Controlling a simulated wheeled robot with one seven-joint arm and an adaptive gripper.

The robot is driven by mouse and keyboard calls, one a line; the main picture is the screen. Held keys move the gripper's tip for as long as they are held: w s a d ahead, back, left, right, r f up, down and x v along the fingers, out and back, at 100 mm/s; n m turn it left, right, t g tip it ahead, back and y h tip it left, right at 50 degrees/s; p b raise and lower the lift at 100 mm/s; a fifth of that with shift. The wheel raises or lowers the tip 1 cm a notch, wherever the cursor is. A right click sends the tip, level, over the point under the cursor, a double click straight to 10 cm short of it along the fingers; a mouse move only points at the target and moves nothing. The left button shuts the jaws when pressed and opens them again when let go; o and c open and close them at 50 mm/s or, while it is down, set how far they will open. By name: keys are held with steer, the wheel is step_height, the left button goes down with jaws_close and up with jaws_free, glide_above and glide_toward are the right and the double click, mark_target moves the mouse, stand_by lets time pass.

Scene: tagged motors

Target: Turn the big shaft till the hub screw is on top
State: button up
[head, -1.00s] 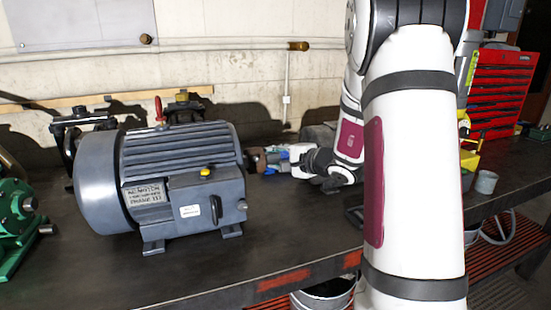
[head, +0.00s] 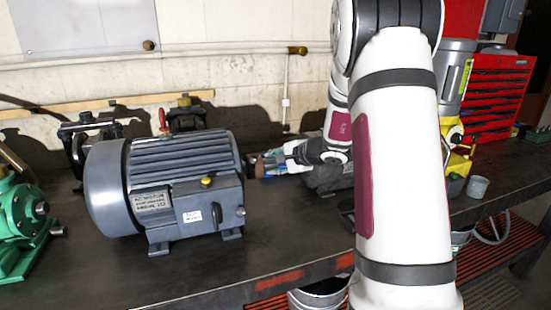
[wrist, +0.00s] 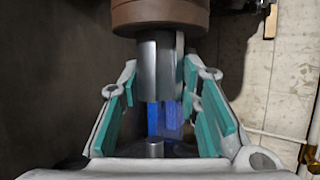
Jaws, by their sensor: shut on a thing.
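The big grey motor (head: 170,185) stands on the dark bench in the head view, its shaft end to the right. My gripper (head: 282,160) is at that end, small and partly hidden behind the arm. In the wrist view, the brown hub (wrist: 160,14) is at the top with the grey steel shaft (wrist: 146,68) coming out of it. My gripper (wrist: 162,92), with teal pads, has its fingers on both sides of the shaft and is shut on it. A blue piece (wrist: 165,120) shows behind the shaft's end. I cannot make out the hub screw in either view.
A green machine (head: 20,215) stands at the left of the bench (head: 120,275). Dark fixtures (head: 185,112) are behind the motor. A red tool cabinet (head: 495,95) and a grey cup (head: 477,186) are at the right. The bench front before the motor is clear.

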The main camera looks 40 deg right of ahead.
steer(key=shift+s+r+m+g+p, duration=0.1)
steer(key=shift+m+g+p, duration=0.2)
steer(key=shift+g+p, duration=1.7)
steer(key=p, duration=0.2)
steer(key=shift+y+p, duration=0.3)
steer(key=shift+p, duration=0.05)
steer(key=shift+w+f+m+g+y, duration=0.2)
steer(key=shift+m+g+y, duration=0.15)
steer(key=shift+g, duration=0.75)
steer(key=shift+g+b, duration=0.5)
steer(key=shift+b, duration=0.15)
steer(key=shift+s+m+g+b, duration=0.1)
steer(key=shift+m+g+b, duration=0.15)
steer(key=shift+g+b, duration=0.15)
steer(key=o, duration=1.2)
steer(key=shift+c, duration=0.2)
steer(key=shift+r, duration=0.1)
